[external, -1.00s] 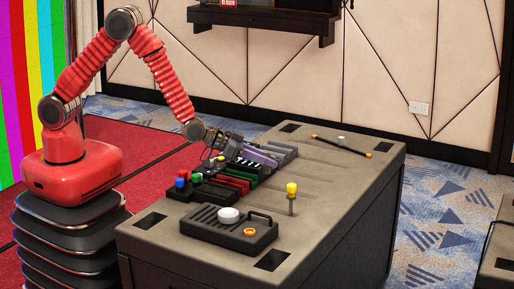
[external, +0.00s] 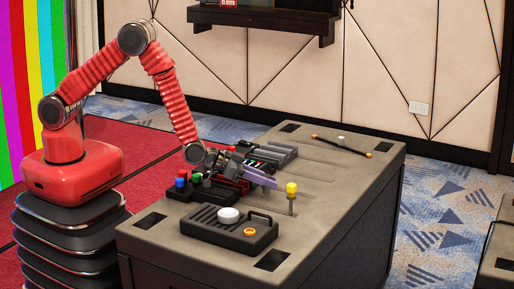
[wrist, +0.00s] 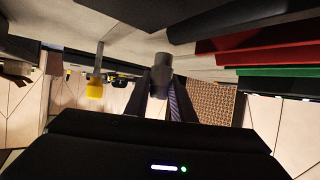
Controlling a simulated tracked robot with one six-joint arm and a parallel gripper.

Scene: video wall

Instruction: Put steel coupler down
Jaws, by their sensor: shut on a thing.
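The steel coupler (wrist: 160,65) is a short dark grey cylinder between the tips of my gripper (wrist: 161,84) in the wrist view. The two long fingers close on it from both sides. In the external view my gripper (external: 268,181) reaches low over the middle of the grey table (external: 330,190), a little left of a yellow-topped post (external: 291,190). I cannot make out the coupler there, and cannot tell whether it touches the tabletop. The wrist view is upside down; the yellow-topped post also shows there (wrist: 95,88), apart from the fingers.
A black box (external: 230,236) with a white knob lies at the front. A black block with coloured buttons (external: 190,190) is left of my gripper; red, green and grey trays (external: 275,152) lie behind it. A thin rod (external: 341,145) lies at the back right.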

